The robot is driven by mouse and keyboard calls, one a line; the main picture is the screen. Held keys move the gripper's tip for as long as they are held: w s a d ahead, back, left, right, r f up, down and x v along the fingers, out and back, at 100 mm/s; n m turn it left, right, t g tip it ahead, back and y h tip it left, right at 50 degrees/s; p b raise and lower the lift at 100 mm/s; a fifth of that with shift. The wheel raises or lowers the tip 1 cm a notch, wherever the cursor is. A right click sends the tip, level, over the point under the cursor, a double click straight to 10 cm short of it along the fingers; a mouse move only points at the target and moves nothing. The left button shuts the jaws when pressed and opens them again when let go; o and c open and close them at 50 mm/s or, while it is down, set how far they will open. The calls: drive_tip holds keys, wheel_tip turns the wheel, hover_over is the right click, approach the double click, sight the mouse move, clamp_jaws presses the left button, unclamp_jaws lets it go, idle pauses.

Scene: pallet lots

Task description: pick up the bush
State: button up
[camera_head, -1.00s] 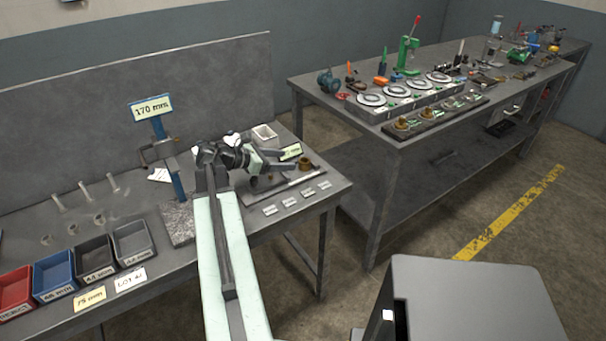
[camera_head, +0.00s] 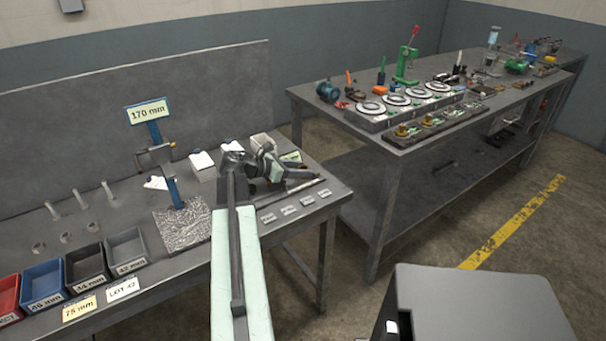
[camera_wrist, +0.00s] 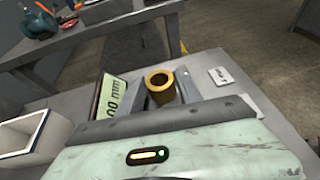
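The bush is a short brass-coloured ring with an open top. In the wrist view the bush (camera_wrist: 161,86) stands upright just ahead of my wrist, between the two dark fingers of my gripper (camera_wrist: 164,80). The fingers look open, one on each side of it. Whether either finger touches it I cannot tell. In the head view my gripper (camera_head: 302,173) is low over the right end of the left bench, and the bush is hidden there by my arm.
A green sign (camera_wrist: 112,95) stands close left of the bush, and a white-rimmed box (camera_wrist: 24,132) is farther left. A small label (camera_wrist: 221,76) lies to the right. In the head view, a gauge stand with a 170 mm sign (camera_head: 149,112) is left of my arm.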

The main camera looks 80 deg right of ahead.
clamp_jaws()
drive_tip(key=shift+r, duration=0.1)
wheel_tip(320, 180, up, 10)
drive_tip(key=p, duration=1)
